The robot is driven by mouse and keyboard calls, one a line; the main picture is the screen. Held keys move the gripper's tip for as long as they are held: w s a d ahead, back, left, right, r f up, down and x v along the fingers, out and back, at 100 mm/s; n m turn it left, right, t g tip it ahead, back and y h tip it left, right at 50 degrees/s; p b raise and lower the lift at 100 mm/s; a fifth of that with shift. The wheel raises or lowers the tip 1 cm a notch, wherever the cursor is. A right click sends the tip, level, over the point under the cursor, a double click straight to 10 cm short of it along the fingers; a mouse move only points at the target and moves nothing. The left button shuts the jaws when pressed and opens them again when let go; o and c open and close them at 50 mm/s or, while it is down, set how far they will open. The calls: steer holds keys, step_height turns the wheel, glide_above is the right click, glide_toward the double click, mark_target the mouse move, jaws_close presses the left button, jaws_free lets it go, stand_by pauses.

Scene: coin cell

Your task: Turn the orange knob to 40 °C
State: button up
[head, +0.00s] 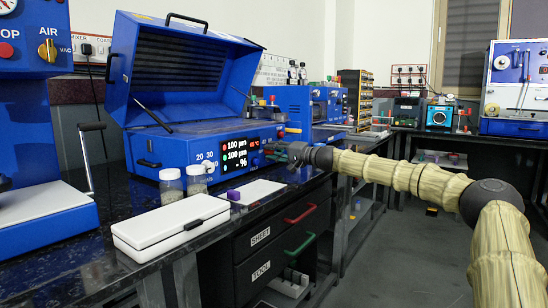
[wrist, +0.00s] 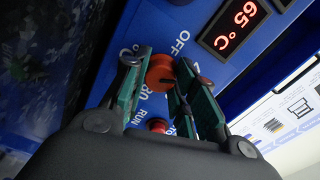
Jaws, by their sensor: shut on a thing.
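The orange knob (wrist: 160,72) sits on the blue front panel between my fingertips in the wrist view. My gripper (wrist: 158,66) is shut on it, with one green-sided finger on each side. Labels reading OFF, °C and a partly covered 80 show around the knob. A dark mark shows on its lower right face, but I cannot tell which label it points at. In the head view my gripper (head: 273,150) is at the right end of the blue coater's panel (head: 145,173) and the knob is not clearly visible.
A red button (wrist: 157,125) lies below the knob by a RUN label, close to my fingers. In the head view, two jars (head: 171,186), a white case (head: 150,237) and a white tray (head: 262,188) stand on the dark bench. The coater's lid (head: 185,65) is raised.

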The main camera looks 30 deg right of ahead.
steer(key=shift+f, duration=0.2)
stand_by(0.4)
steer(key=o, duration=1)
steer(key=shift+d, duration=0.15)
steer(key=shift+o, duration=0.2)
steer(key=shift+r, duration=0.1)
steer(key=shift+s, duration=0.15)
steer(key=shift+v, duration=5.9)
